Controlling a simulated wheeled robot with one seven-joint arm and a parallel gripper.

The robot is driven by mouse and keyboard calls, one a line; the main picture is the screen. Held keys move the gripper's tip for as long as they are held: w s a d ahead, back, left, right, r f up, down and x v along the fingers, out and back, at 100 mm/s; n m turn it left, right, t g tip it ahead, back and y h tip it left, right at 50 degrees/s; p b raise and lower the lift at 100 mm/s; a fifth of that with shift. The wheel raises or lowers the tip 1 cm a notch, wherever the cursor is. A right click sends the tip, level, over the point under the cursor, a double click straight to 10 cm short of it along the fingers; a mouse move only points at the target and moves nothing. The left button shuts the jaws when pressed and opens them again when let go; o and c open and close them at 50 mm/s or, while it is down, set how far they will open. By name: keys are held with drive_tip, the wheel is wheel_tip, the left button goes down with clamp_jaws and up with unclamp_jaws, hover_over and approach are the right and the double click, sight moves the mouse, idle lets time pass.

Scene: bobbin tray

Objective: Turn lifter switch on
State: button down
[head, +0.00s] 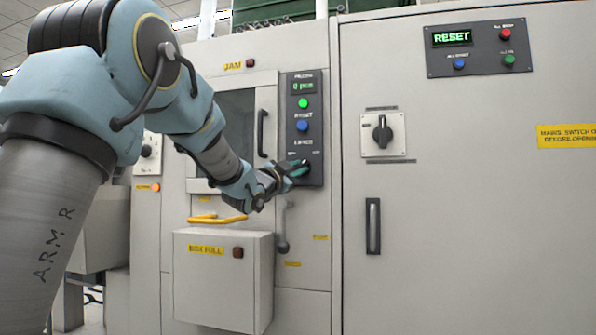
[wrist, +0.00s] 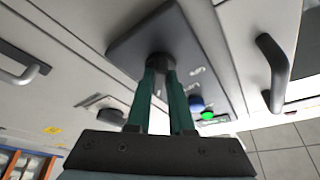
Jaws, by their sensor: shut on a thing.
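The lifter switch (wrist: 160,60) is a dark rotary knob on a dark vertical panel (head: 304,228), below the green and blue buttons. My gripper (head: 299,171) reaches it from the left in the head view. In the wrist view, the teal fingers of my gripper (wrist: 162,78) are shut on the lifter switch, one on each side of the knob. The fingers hide most of the knob, so its angle cannot be told. On the same panel are a green button (head: 303,103), a blue button (head: 302,125) and a small green-lit display (head: 303,87).
A vertical door handle (head: 262,133) and a yellow handle (head: 217,219) are near my arm. A protruding box (head: 215,290) is below. To the right are another rotary switch (head: 382,134), a cabinet handle (head: 373,226) and a panel showing RESET (head: 452,37).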

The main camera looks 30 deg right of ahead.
drive_tip(key=c, duration=0.8)
unclamp_jaws()
drive_tip(key=shift+a, duration=0.1)
drive_tip(key=b+v, duration=0.1)
drive_tip(key=v, duration=0.9)
drive_tip(key=shift+s+a, duration=0.2)
drive_tip(key=shift+a, duration=0.05)
drive_tip(key=shift+f, duration=0.1)
